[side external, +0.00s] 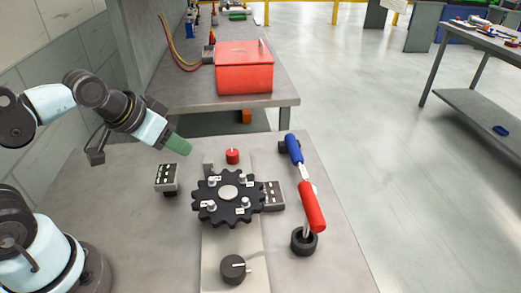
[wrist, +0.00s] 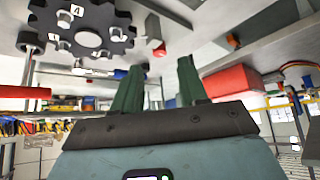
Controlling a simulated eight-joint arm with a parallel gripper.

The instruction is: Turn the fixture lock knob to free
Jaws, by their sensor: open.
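A black round knob (side external: 233,268) with a white pointer line sits at the near end of a pale plate (side external: 222,243) on the bench. The line points roughly right; I see no readable lock or free label. A black toothed wheel (side external: 215,209) with numbered posts is mounted in the middle of the plate and also shows in the wrist view (wrist: 113,38). A small red knob (side external: 232,156) stands behind the wheel and shows in the wrist view (wrist: 159,50). My gripper (side external: 180,146) is above the bench, left of the red knob. Its green fingers (wrist: 158,85) are apart and empty.
A tool with blue (side external: 294,149) and red (side external: 311,207) handles lies right of the wheel on dark round supports. Small marked blocks flank the wheel, left (side external: 166,175) and right (side external: 273,193). A red box (side external: 244,70) stands on the bench behind. The front right bench is clear.

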